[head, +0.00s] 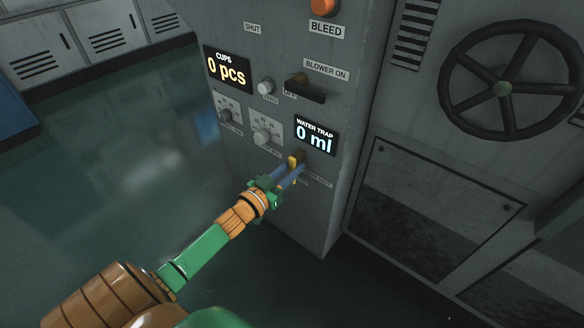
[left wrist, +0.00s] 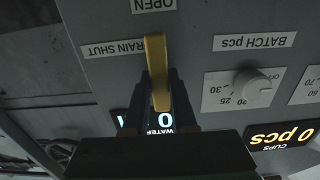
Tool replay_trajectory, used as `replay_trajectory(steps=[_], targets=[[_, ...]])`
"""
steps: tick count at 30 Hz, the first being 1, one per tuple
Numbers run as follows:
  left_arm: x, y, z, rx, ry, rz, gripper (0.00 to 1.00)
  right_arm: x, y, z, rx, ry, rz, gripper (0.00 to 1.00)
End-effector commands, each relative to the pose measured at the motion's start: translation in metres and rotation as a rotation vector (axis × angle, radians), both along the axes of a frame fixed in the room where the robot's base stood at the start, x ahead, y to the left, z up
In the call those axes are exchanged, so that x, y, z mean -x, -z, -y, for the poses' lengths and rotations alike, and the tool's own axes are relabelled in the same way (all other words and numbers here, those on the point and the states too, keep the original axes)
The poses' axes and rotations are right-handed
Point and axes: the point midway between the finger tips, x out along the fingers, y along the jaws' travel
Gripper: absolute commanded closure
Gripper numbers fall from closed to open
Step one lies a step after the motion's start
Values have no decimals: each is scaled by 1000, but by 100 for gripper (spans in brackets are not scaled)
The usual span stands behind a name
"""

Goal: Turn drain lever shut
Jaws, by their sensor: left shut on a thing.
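The yellow drain lever (head: 292,161) is on the grey cabinet front, just below the water trap display (head: 316,135), which reads 0 ml. My left gripper (head: 288,174) reaches it from below left and is shut on it. In the left wrist view, turned upside down, the lever (left wrist: 157,72) stands between my dark fingers (left wrist: 157,112). Its upper end in that picture lies near the OPEN sign (left wrist: 153,5). The DRAIN SHUT sign (left wrist: 113,49) lies to its left there. My fingers partly cover the lever in the head view. My right gripper is not in view.
The cabinet front also carries the cups display (head: 227,70), a black blower lever (head: 304,89), white knobs (head: 263,136) and an orange button (head: 325,6). A black handwheel (head: 503,89) is on the right wall. The floor left of the cabinet is clear.

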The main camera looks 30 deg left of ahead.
Motion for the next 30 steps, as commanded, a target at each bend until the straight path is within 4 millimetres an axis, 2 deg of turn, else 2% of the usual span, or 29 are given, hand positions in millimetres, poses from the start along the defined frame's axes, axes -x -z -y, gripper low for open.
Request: replay_trajectory(steps=[19,30], targets=[[0,0,1,22,1,-4,100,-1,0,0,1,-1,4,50],[1,-4,7,258,-1,-23,100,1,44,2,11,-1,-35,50]])
